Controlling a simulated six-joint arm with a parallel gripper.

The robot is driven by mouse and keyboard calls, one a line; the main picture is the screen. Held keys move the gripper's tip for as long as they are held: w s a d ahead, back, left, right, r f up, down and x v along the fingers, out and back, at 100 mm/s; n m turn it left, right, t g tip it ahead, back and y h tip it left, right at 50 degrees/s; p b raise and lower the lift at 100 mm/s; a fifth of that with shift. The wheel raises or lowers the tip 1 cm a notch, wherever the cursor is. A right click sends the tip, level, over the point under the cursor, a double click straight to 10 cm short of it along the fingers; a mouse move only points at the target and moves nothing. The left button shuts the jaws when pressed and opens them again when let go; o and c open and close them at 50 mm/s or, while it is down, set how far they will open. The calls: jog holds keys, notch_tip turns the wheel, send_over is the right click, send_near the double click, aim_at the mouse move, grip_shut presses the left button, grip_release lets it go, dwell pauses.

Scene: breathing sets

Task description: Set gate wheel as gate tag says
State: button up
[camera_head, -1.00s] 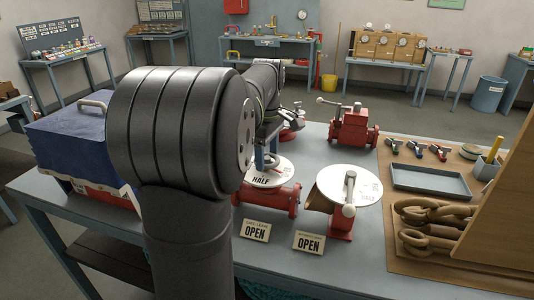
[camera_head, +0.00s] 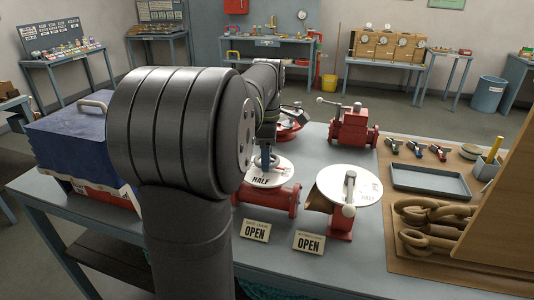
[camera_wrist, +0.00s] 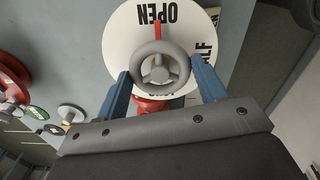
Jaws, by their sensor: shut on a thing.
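The grey gate wheel (camera_wrist: 157,70) sits over a white round dial (camera_wrist: 118,40) in the wrist view. Its red pointer (camera_wrist: 157,30) points at the OPEN mark. HALF shows at the right of the dial, and the lower mark is mostly hidden behind the wheel. My gripper (camera_wrist: 160,72) is shut on the wheel, one blue finger on each side of its rim. In the head view the dial (camera_head: 283,170) tops a red valve (camera_head: 270,195), and my arm hides most of the wheel. The gate tag (camera_head: 255,230) reads OPEN.
Close right stands another red valve with a white dial (camera_head: 362,187) and a grey lever (camera_head: 349,192); its tag (camera_head: 309,242) also reads OPEN. A red lever valve (camera_head: 353,128) stands behind. A blue box (camera_head: 75,150) is left.

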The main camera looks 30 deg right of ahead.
jog(key=shift+r, duration=0.1)
jog(key=o, duration=1)
notch_tip(320, 180, up, 17)
jog(key=shift+r, duration=0.15)
notch_tip(320, 180, down, 18)
jog(key=shift+r, duration=0.2)
dwell(0.7)
jog(key=shift+r, duration=0.15)
